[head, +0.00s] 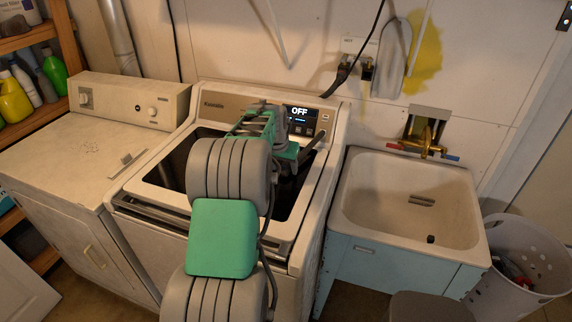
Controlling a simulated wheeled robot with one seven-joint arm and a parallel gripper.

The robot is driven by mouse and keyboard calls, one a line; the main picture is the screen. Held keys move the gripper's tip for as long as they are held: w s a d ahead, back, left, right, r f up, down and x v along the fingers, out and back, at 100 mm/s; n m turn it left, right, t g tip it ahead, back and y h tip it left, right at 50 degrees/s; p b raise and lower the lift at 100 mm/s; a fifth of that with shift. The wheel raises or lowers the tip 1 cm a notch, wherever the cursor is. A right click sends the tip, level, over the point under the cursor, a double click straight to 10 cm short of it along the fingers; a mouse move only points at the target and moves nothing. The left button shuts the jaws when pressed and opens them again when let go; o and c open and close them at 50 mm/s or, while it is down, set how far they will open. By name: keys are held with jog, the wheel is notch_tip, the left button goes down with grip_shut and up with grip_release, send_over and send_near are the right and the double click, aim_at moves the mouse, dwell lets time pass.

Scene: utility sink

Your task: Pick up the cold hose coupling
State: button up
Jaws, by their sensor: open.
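I cannot clearly make out a cold hose coupling. A white valve box (368,46) sits on the wall behind the washer, with small dark and brassy fittings (366,68) below it, too small to tell apart. A black hose (372,32) runs up the wall from there, and a grey hose (396,58) loops at the right. My gripper (309,150) is over the right side of the washer, in front of its control panel, below and left of the valve box. It is open and apart from the fittings. My arm hides part of it.
The washer (225,101) stands open, its panel reading OFF. A dryer (80,140) is at left. The utility sink (405,195), with a brass faucet (428,148) with red and blue handles, is at right, beside a white basket (515,245). Shelves hold bottles at far left.

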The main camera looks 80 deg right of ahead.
jog(key=shift+d+f, duration=0.15)
jog(key=shift+f, duration=0.2)
grip_shut()
dwell(0.3)
